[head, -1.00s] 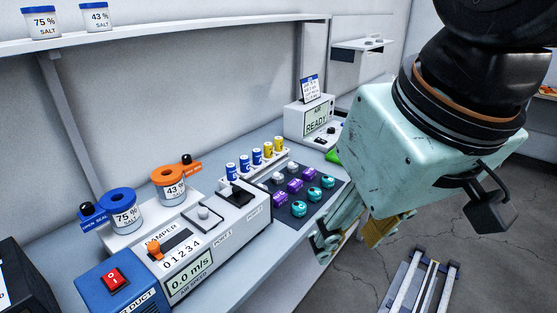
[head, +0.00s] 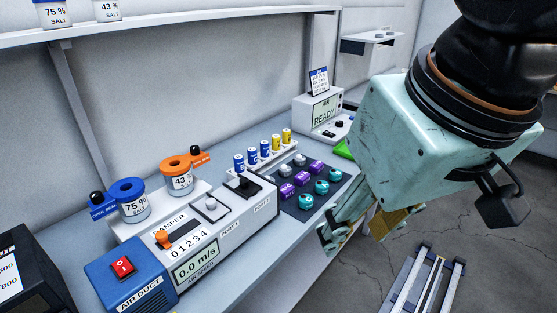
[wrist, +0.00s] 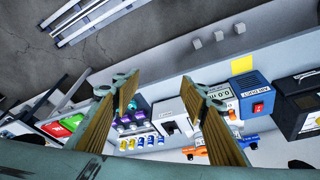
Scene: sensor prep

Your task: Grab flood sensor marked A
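Small round sensors stand in rows on a dark mat (head: 295,208) on the bench: teal ones (head: 321,187), purple ones (head: 303,178) and white-grey ones (head: 285,170). Their markings are too small to read, so I cannot tell which is A. In the wrist view, the teal ones (wrist: 131,104) and purple ones (wrist: 124,126) show between and beyond my fingers. My gripper (head: 354,230) is open and empty, pointing down at the bench's front edge, right of the mat and apart from the sensors. It also shows in the wrist view (wrist: 160,88), fingers wide apart.
Left of the mat is the air duct unit (head: 130,275) with its grey port box (head: 232,232). Blue and yellow cans (head: 265,148) stand behind the mat. Salt jars (head: 135,210) stand at left. The AIR READY box (head: 317,115) is at the back. A rail (head: 425,285) lies on the floor.

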